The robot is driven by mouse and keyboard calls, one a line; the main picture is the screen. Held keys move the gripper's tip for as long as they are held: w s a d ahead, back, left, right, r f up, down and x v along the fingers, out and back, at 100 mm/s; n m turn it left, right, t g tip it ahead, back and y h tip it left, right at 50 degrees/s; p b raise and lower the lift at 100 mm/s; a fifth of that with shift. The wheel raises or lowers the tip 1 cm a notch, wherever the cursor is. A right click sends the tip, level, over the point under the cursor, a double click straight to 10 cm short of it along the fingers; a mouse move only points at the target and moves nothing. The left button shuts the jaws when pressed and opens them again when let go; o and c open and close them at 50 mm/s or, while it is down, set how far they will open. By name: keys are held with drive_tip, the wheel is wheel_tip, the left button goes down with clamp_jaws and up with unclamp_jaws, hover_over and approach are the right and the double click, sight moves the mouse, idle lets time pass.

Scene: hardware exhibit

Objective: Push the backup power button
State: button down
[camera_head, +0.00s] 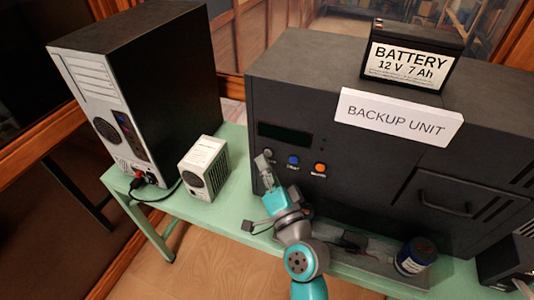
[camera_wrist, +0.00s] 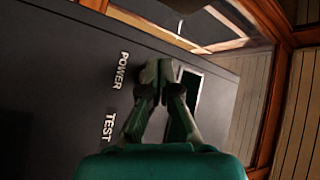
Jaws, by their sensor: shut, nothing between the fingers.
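The backup unit (camera_head: 350,185) is a large dark box with a white "BACKUP UNIT" sign (camera_head: 398,118) on top. Its front has a dark display (camera_head: 284,134) above a row of round buttons: grey (camera_head: 269,152), blue (camera_head: 293,160) and orange (camera_head: 320,169). My gripper (camera_head: 263,160) is shut and empty, its tips at or close to the grey button. In the wrist view, my gripper (camera_wrist: 155,72) is in front of the panel beside the "POWER" label (camera_wrist: 122,70). The power button is hidden there behind the fingers. I cannot tell whether the tips touch it.
A "TEST" label (camera_wrist: 108,127) and the display (camera_wrist: 186,98) flank the fingers. A small grey box (camera_head: 203,168) and a computer tower (camera_head: 130,100) stand left on the green table (camera_head: 230,212). A battery (camera_head: 410,58) sits on top; a jar (camera_head: 415,256) stands right of my arm.

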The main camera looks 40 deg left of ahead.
drive_tip(key=shift+w, duration=0.1)
idle(0.3)
drive_tip(key=shift+w+a, duration=0.15)
drive_tip(key=shift+w, duration=0.2)
idle(0.5)
drive_tip(key=shift+s, duration=0.45)
drive_tip(key=s+d, duration=0.1)
drive_tip(key=s, duration=0.5)
drive_tip(key=shift+d, duration=0.35)
idle(0.7)
